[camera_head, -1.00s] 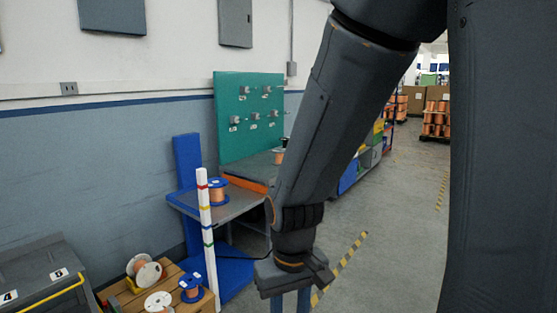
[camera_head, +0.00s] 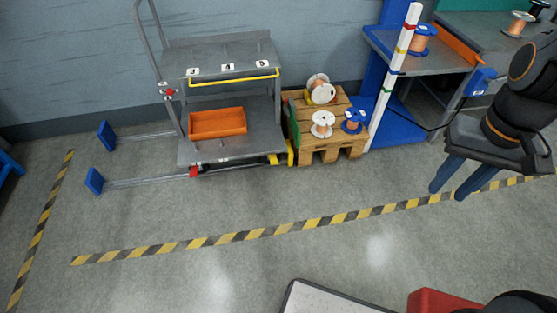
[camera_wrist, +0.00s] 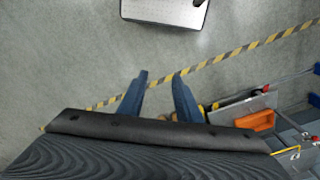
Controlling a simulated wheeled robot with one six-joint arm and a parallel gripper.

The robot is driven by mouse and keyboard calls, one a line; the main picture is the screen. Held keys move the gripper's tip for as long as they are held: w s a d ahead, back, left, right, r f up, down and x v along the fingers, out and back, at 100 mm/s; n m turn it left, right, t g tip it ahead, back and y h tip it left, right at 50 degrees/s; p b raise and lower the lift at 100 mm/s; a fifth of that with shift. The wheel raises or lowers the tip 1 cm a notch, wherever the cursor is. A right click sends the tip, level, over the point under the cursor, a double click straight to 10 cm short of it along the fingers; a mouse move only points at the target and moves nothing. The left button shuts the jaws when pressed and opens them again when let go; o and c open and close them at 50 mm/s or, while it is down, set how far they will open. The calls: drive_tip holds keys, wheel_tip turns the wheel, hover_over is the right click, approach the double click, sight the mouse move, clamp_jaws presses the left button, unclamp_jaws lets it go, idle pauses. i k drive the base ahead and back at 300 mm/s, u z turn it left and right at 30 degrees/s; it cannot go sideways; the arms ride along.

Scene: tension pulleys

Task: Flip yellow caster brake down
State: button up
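A grey cart (camera_head: 225,52) stands against the wall in the head view, left of the pallet. A small yellow part (camera_head: 279,160), seemingly the caster brake, is low at the cart's front right corner; its tilt is too small to tell. A red part (camera_head: 193,172) sits low at the front left corner. The cart also shows at the lower right of the wrist view (camera_wrist: 238,108). My gripper (camera_head: 448,192) is at the right of the head view, pointing down, well apart from the cart. Its blue fingers are spread and empty in the wrist view (camera_wrist: 161,76).
An orange bin (camera_head: 217,122) lies on the cart's lower shelf. A wooden pallet (camera_head: 340,148) with spools stands close to the cart's right. A striped white post (camera_head: 392,80) and blue-framed bench stand beyond it. Open floor (camera_head: 200,212) with striped tape lies in front.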

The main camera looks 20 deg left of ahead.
sight(273, 159)
drive_tip(key=k, duration=0.65)
drive_tip(key=u, duration=0.85)
drive_tip(key=i, duration=1.8)
drive_tip(key=z, duration=0.85)
